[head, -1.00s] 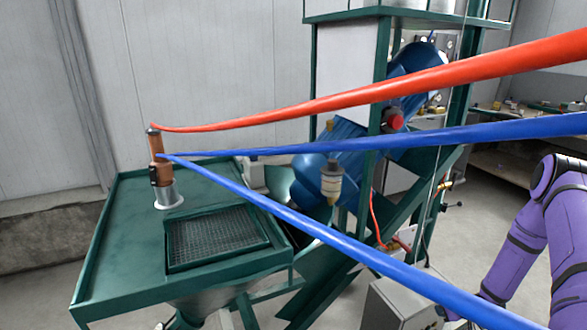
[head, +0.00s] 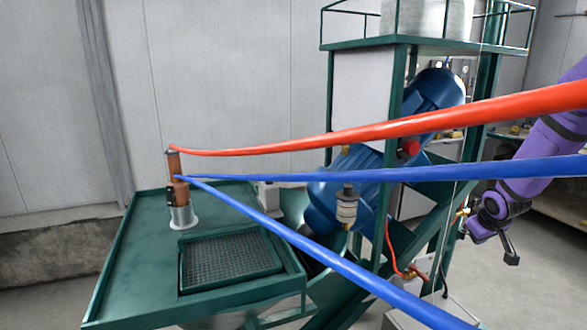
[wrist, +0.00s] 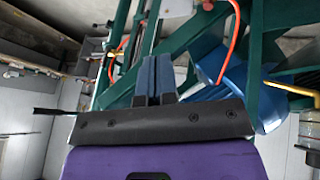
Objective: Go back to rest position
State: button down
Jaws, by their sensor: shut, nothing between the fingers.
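My gripper (head: 511,256) hangs at the right in the head view, at the end of my purple arm. In the wrist view its two blue-grey fingers (wrist: 155,72) are together with nothing between them. The copper-coloured spray tool (head: 175,166) stands upright in a silver round holder (head: 182,217) on the green table (head: 132,262) at the left. It is well apart from my gripper. One red hose (head: 410,126) and two blue hoses (head: 440,170) run from the tool toward the right, crossing in front of the machine.
A green-framed machine with a blue motor (head: 433,95) stands between the table and my gripper. A dark mesh grate (head: 230,262) is set in the table. Shelves (wrist: 45,60) show at the left in the wrist view. Grey floor (head: 545,285) is open at the lower right.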

jog(key=s+a+r+m, duration=0.1)
jog(key=s+a+r, duration=0.4)
jog(key=s+r, duration=0.3)
jog(key=s+a+r+m, duration=0.1)
jog(key=s+a+r, duration=0.5)
jog(key=r, duration=0.5)
jog(key=s+a+r+y, duration=0.1)
jog(key=s+a, duration=0.3)
jog(key=s, duration=0.6)
jog(key=s+a+r+y, duration=0.1)
jog(key=s+a+r, duration=0.2)
jog(key=s, duration=0.6)
jog(key=shift+s+a+r+g, duration=0.3)
jog(key=shift+s+a+r, duration=0.1)
jog(key=shift+a, duration=0.65)
